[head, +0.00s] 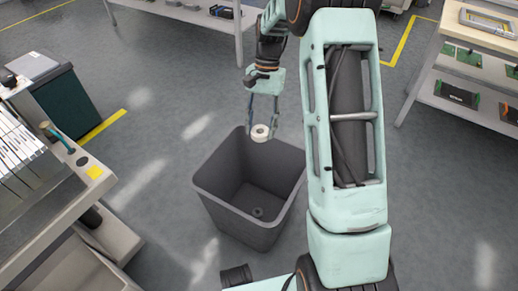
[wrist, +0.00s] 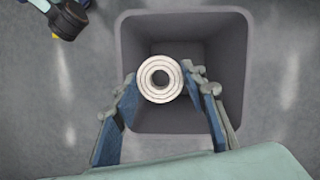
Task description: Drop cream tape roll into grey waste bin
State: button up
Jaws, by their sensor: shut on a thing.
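The cream tape roll (head: 260,132) is held between the fingertips of my gripper (head: 262,125), at the height of the bin's far rim or above it. In the wrist view, my gripper (wrist: 163,82) is shut on the tape roll (wrist: 148,88), with one finger on each side. The grey waste bin (head: 222,203) stands upright on the floor below. In the wrist view, the roll lies over the opening of the bin (wrist: 229,30). A small dark round thing (head: 257,212) lies on the bin's floor.
A shelf trolley with boards (head: 455,95) stands at the right. A table (head: 190,12) stands at the back. The floor around the bin is mostly clear.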

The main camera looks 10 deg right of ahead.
jog(key=w+a+f+m+t+y+p, duration=0.25)
jog(key=w+a+f+m, duration=0.2)
jog(key=f+m, duration=0.6)
jog(key=d+f+m+t+h+b, duration=0.2)
jog(key=d+f+m+t+b, duration=0.1)
jog(key=f+m, duration=0.9)
jog(key=shift+s+d+f, duration=0.25)
jog(key=shift+s+d, duration=0.15)
jog(key=shift+d, duration=0.45)
jog(key=o, duration=1)
jog(key=v, duration=1.2)
jog(key=shift+s, duration=0.15)
